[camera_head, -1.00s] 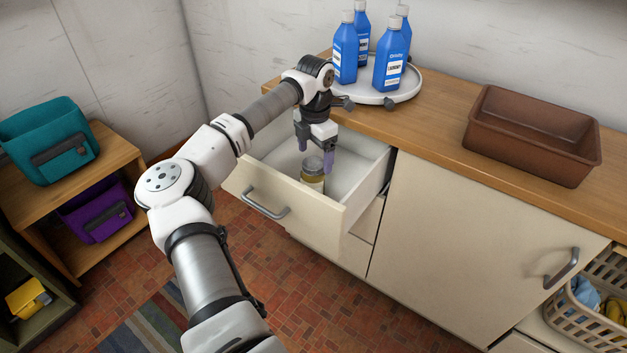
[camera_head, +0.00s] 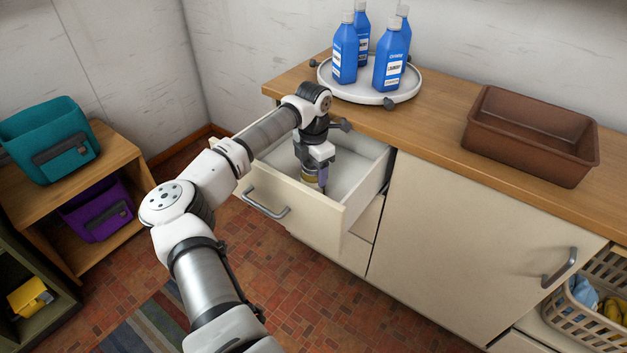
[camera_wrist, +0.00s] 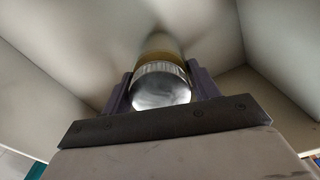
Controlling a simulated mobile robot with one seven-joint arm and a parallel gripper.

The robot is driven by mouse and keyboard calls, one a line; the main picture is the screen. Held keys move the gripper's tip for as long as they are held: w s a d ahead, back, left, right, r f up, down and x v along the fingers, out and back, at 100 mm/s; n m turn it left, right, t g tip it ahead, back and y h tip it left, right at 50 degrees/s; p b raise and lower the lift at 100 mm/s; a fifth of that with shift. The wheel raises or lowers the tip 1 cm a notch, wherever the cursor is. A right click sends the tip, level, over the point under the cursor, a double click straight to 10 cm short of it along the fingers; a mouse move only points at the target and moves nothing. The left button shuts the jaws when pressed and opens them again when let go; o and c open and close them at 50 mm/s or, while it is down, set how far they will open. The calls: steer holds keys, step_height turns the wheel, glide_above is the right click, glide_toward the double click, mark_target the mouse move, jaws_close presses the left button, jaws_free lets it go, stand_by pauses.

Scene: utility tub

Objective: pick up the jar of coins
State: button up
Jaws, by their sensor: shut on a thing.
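The jar of coins (camera_head: 308,183) is in the open drawer (camera_head: 352,173), mostly hidden behind my gripper in the head view. In the wrist view the jar (camera_wrist: 160,86) shows its round silver lid and a yellowish band beyond it. My gripper (camera_head: 318,181) points down into the drawer. In the wrist view its two purple fingers (camera_wrist: 160,90) stand on either side of the jar's lid and are shut on it. I cannot tell whether the jar touches the drawer floor.
Above, the wooden counter (camera_head: 440,121) holds a round white tray (camera_head: 350,92) with several blue bottles (camera_head: 390,62) and a brown bin (camera_head: 530,150).

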steer(key=c, duration=0.5)
steer(key=shift+r, duration=0.15)
